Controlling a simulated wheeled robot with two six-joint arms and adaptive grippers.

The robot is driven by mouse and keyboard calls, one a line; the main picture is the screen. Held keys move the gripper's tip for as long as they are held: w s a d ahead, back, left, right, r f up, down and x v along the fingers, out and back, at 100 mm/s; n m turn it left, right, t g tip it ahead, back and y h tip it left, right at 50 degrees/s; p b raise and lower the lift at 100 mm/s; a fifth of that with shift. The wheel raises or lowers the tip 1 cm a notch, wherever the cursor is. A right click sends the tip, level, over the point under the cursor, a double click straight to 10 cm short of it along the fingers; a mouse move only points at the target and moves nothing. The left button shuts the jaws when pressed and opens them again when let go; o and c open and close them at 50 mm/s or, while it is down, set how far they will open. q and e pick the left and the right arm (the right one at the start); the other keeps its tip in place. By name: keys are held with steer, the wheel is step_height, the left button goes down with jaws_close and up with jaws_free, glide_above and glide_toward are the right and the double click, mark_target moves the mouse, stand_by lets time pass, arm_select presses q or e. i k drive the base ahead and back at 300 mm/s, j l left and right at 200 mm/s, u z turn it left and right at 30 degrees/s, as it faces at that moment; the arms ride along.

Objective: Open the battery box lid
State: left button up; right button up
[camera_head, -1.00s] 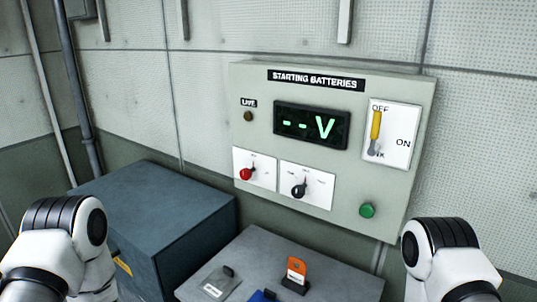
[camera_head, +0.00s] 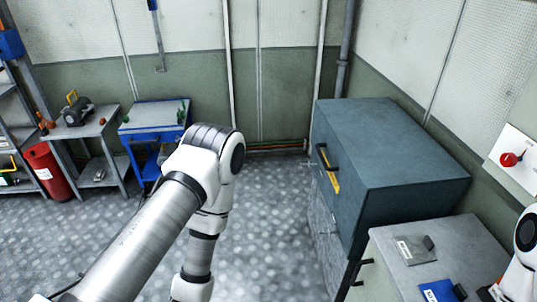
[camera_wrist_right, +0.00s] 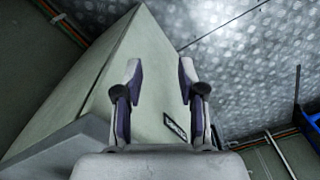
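The battery box, which I take to be the dark blue-grey box (camera_head: 400,150), stands against the wall right of centre in the head view. Its flat top is closed. A dark handle (camera_head: 322,156) and a yellow label (camera_head: 335,181) show on its left face. My left arm crosses the left middle of the head view, left of the box and apart from it; its gripper is below the picture. My right arm shows only at the right edge. In the right wrist view my right gripper (camera_wrist_right: 160,78) is open, with nothing between its fingers.
A red knob (camera_head: 509,159) is on the panel. The far left has workbenches (camera_head: 158,113) and a red bin (camera_head: 48,170). Floor left of the box is clear.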

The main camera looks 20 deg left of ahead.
mark_target(361, 145)
steer(key=u, duration=0.25)
steer(key=i+j+z, duration=0.5)
steer(key=j, duration=0.15)
steer(key=i+j+z, duration=0.25)
steer(key=j, duration=0.15)
steer(key=i+j+z, duration=0.25)
steer(key=j, duration=0.2)
steer(key=k, duration=0.1)
